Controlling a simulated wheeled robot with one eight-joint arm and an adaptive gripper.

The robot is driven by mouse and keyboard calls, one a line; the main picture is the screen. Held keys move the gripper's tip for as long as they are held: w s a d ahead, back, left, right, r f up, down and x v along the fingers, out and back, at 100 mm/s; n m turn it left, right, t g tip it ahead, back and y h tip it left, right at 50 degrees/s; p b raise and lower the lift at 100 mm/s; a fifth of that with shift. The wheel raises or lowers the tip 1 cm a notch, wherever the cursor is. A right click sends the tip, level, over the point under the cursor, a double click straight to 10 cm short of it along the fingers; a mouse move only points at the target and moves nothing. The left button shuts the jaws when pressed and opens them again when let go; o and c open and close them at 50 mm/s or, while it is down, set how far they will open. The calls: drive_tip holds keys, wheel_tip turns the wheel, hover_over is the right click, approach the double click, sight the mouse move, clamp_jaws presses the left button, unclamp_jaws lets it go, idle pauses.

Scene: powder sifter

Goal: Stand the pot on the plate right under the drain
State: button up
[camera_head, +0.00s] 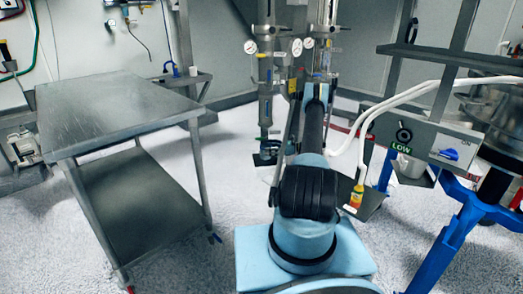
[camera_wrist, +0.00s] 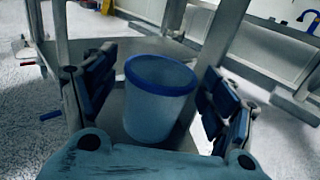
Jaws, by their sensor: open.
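The pot (camera_wrist: 155,112) is a pale, open tub with a blue rim. It stands upright between the two jaws of my gripper (camera_wrist: 158,78) in the wrist view. The jaws are open, with a visible gap on each side of the pot. Under and behind the pot is a grey flat surface (camera_wrist: 112,112) between metal legs; I cannot tell whether it is the plate. In the head view my arm runs toward the steel columns, and I cannot make out the gripper or this pot clearly. A drain above the pot does not show in the wrist view.
A steel table (camera_head: 115,105) with a lower shelf (camera_head: 140,205) stands on the left. Steel columns with gauges (camera_head: 265,75) stand behind my arm. A control box (camera_head: 425,140), white hoses and a blue frame (camera_head: 445,245) stand on the right. Floor shows between them.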

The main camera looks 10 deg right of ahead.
drive_tip(key=d, duration=0.3)
drive_tip(key=s+d, duration=0.1)
drive_tip(key=d, duration=0.1)
drive_tip(key=shift+d, duration=0.35)
